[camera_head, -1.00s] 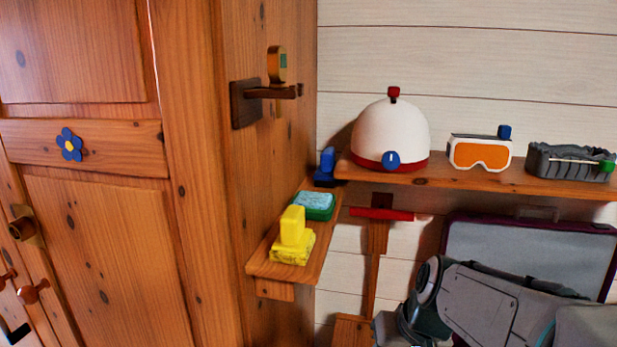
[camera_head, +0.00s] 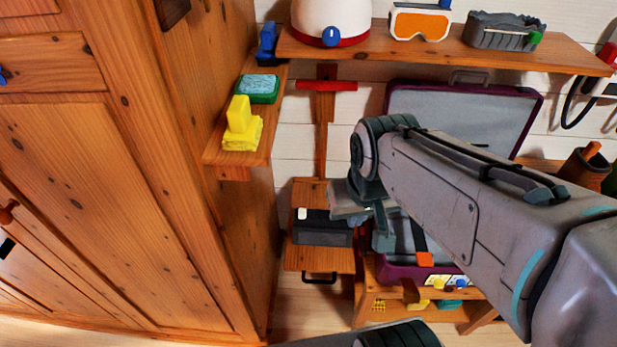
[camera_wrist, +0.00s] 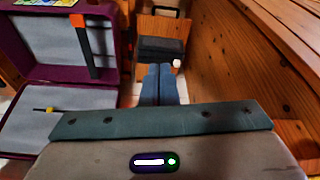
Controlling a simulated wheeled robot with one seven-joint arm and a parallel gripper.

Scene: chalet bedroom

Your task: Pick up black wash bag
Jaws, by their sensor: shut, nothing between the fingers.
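The black wash bag (camera_head: 322,230) is a dark box-like bag with a small white knob on its left end. It lies on a small wooden shelf or stool in the lower middle of the head view. In the wrist view the bag (camera_wrist: 160,48) is straight ahead, just beyond the fingertips. My gripper (camera_wrist: 161,68) is shut and empty, its two blue-grey fingers side by side and pointing at the bag's near side. I cannot tell whether they touch it. In the head view my wrist is just right of the bag and hides part of its surroundings.
An open purple suitcase (camera_head: 541,98) stands right of the bag. The tall wooden wardrobe (camera_head: 65,190) is on the left. A small shelf with a yellow block (camera_head: 241,130) and green sponge box (camera_head: 258,92) juts out above. A longer shelf (camera_head: 450,45) holds a helmet and goggles.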

